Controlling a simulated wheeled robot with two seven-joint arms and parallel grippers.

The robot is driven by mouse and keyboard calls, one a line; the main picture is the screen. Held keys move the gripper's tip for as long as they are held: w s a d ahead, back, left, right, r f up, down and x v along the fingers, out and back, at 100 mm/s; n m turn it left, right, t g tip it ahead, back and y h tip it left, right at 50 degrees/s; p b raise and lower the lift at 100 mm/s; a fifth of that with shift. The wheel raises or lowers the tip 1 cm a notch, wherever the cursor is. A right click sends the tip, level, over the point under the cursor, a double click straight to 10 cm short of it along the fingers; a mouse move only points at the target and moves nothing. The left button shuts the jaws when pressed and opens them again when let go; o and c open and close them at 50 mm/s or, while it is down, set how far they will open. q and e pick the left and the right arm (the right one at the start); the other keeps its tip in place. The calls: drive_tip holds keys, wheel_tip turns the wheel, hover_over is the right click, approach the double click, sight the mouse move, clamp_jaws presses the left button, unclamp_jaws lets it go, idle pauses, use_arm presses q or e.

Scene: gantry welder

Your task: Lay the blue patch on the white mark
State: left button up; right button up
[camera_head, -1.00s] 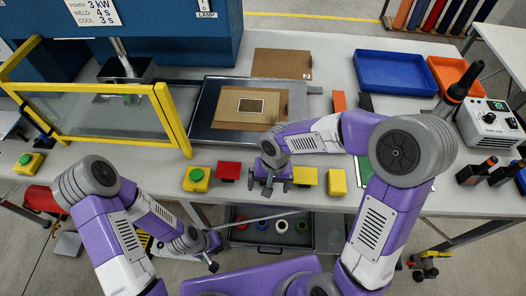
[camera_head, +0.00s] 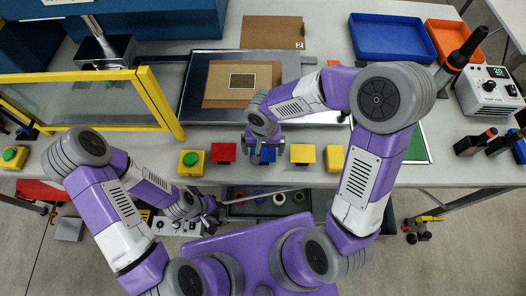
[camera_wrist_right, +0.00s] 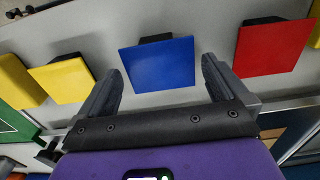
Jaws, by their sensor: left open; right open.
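The blue patch (camera_wrist_right: 158,64) is a flat square on a dark holder in the right wrist view. In the head view only a bit of blue (camera_head: 266,153) shows at my right gripper (camera_head: 264,157). The right gripper is open, and in its wrist view (camera_wrist_right: 160,72) one finger is on each side of the patch, with gaps to both. The white mark (camera_head: 243,74) is a thin white rectangular outline on the brown sheet, behind the right gripper. My left gripper (camera_head: 209,207) is open and empty, low in front of the bench edge.
A red patch (camera_head: 222,152) and yellow patches (camera_head: 303,154) flank the blue one in a row. A green button on a yellow box (camera_head: 190,162) is at its left end. The yellow-framed guard (camera_head: 157,100) stands left of the brown sheet. Blue and orange bins are behind right.

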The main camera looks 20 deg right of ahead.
drive_tip(key=shift+f+b, duration=0.25)
drive_tip(key=shift+b, duration=0.15)
idle(0.5)
drive_tip(key=c, duration=0.9)
drive_tip(key=shift+r, duration=0.1)
